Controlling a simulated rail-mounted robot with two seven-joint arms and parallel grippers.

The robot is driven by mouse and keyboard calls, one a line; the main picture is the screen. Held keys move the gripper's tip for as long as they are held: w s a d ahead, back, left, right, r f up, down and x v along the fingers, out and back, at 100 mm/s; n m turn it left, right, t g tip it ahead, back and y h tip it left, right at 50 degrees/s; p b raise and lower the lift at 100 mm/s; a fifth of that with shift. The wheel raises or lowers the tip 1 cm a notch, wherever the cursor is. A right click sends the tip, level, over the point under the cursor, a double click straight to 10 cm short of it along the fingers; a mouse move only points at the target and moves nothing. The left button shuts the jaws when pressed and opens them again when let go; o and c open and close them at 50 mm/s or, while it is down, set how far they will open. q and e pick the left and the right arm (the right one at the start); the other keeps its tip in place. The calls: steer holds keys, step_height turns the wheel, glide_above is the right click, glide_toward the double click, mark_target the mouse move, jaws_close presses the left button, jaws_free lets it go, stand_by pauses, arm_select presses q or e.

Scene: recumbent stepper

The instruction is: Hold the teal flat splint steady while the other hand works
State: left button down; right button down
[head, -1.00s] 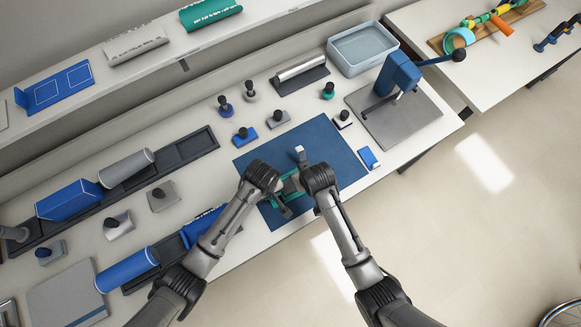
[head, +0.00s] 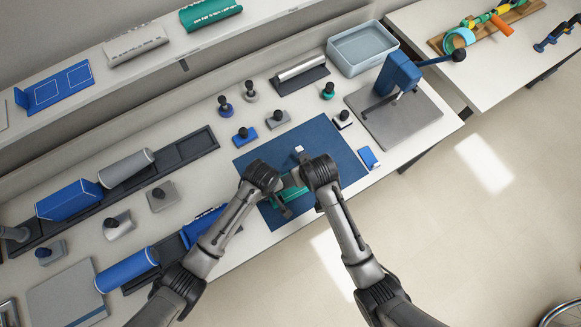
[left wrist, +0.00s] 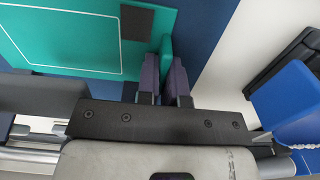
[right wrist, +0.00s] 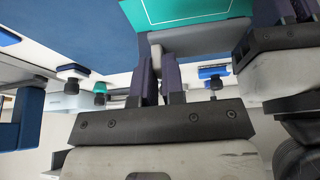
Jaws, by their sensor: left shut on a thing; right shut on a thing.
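The teal flat splint (head: 293,192) is over the blue mat, mostly hidden by my arms in the head view. In the left wrist view the teal splint (left wrist: 70,35) has a white outline and a dark patch. My left gripper (left wrist: 165,80) is shut on its raised edge. My right gripper (right wrist: 160,80) is shut on a pale grey piece (right wrist: 190,40), close beside the splint (right wrist: 185,10) in the right wrist view. Whether that piece touches the splint is unclear. A small white tip (head: 298,149) shows beyond my right gripper in the head view; its link to the piece is unclear.
The blue mat (head: 340,155) has bare room at its right. Several knobbed tools (head: 278,118) stand behind it. A blue press (head: 398,72) and a pale bin (head: 362,48) are at back right. Blue and grey forms (head: 70,200) lie in trays at left.

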steer(key=shift+r, duration=2.15)
arm_select(q)
steer(key=c, duration=1.2)
jaws_free()
